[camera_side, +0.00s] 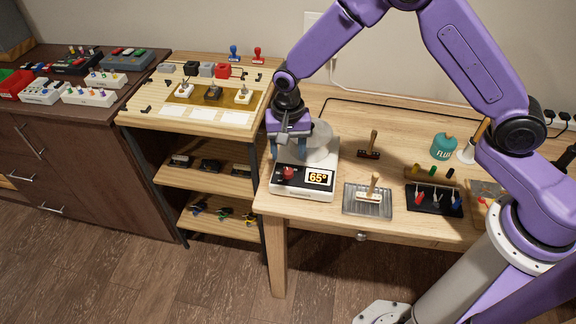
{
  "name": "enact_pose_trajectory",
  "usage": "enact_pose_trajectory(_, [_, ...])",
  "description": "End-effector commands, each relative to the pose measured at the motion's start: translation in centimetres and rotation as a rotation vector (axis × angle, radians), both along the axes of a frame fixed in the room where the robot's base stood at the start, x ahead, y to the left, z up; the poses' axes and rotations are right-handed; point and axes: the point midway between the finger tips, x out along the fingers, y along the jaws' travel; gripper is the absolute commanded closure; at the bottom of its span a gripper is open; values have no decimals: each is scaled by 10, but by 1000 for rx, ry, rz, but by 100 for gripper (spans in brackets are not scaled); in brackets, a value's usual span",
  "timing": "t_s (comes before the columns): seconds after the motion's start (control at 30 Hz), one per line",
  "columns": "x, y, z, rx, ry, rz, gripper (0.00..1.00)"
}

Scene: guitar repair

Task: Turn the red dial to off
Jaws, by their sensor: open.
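The red dial (288,172) is on the front panel of a white device (308,194) at the left end of the wooden table. A display (318,177) beside the dial reads 65° in orange. My gripper (283,152) is open and hangs pointing down over the left part of the device, just behind and above the dial. It looks empty. Its fingers partly hide the device's left side, and I cannot tell whether they touch anything. A grey round vessel or plate (318,142) sits on the device behind the panel.
Right of the device are a wooden-handled brush (369,147), a metal tray (353,205), a teal flux jar (443,147) and a black tool rack (434,199). A shelf unit with stamps and switches (213,92) stands to the left. A dark cable runs along the table's back.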

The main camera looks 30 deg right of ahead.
Motion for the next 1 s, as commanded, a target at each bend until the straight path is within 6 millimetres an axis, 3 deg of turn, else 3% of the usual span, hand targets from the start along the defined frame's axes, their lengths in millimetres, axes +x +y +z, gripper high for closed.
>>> enact_pose_trajectory(0.1, [-1, -1, -23, -2, 4, -1, 43])
enact_pose_trajectory(0.3, [-1, 0, -51, -1, 2, 0, 43])
enact_pose_trajectory(0.5, [0, 0, -63, 1, -1, -1, 43])
enact_pose_trajectory(0.8, [0, 0, -65, 1, -1, -1, 43])
enact_pose_trajectory(0.83, [0, 0, -65, 1, -1, -1, 46])
enact_pose_trajectory(1.0, [0, 0, -65, 0, 0, 0, 99])
